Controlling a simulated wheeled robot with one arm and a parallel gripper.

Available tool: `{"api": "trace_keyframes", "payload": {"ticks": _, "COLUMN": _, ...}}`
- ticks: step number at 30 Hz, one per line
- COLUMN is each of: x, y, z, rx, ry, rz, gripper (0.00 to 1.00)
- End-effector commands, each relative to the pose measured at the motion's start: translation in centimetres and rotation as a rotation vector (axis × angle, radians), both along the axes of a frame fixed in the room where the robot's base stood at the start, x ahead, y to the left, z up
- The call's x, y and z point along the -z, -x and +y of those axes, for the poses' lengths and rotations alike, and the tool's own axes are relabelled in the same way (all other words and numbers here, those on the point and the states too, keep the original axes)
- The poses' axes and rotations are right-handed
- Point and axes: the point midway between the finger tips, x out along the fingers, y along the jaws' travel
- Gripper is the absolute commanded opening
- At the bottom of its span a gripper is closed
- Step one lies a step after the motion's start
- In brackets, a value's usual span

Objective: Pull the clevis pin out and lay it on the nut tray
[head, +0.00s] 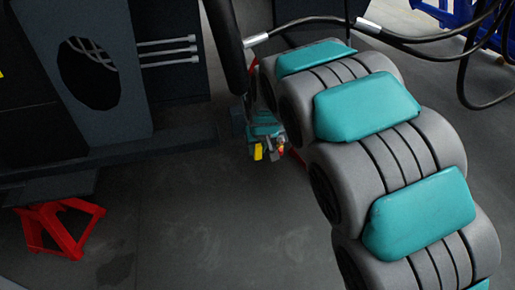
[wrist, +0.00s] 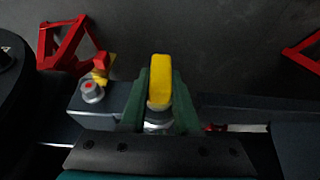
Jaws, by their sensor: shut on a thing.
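In the wrist view my gripper (wrist: 160,82) has its two green fingers shut on the upright yellow handle of the clevis pin (wrist: 160,72). A pale round metal part shows just below the handle, between the fingers. The pin's shank is hidden, so I cannot tell how far it sits in its hole. In the head view my gripper (head: 264,139) is small, beside a dark frame, with the yellow handle (head: 258,152) at its lower end. I do not see the nut tray in either view.
A grey block with a red-centred round fitting (wrist: 92,91) stands left of the fingers. A red stand (wrist: 62,45) is behind it; one also shows in the head view (head: 60,228). Dark beams (head: 110,150) lie left of the gripper. Black hoses (head: 430,38) hang at upper right.

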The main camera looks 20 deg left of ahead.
Motion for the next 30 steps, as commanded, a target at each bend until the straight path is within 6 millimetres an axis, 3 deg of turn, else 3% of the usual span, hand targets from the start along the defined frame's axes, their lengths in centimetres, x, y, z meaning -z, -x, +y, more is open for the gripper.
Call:
{"api": "trace_keyframes", "payload": {"ticks": 14, "x": 0.0, "y": 0.1, "z": 0.0, "rx": 0.0, "ry": 0.0, "rz": 0.0, "gripper": 0.0}}
{"api": "trace_keyframes", "payload": {"ticks": 30, "x": 0.1, "y": 2.0, "z": -1.2, "rx": 0.0, "ry": 0.0, "rz": 0.0, "gripper": 0.0}}
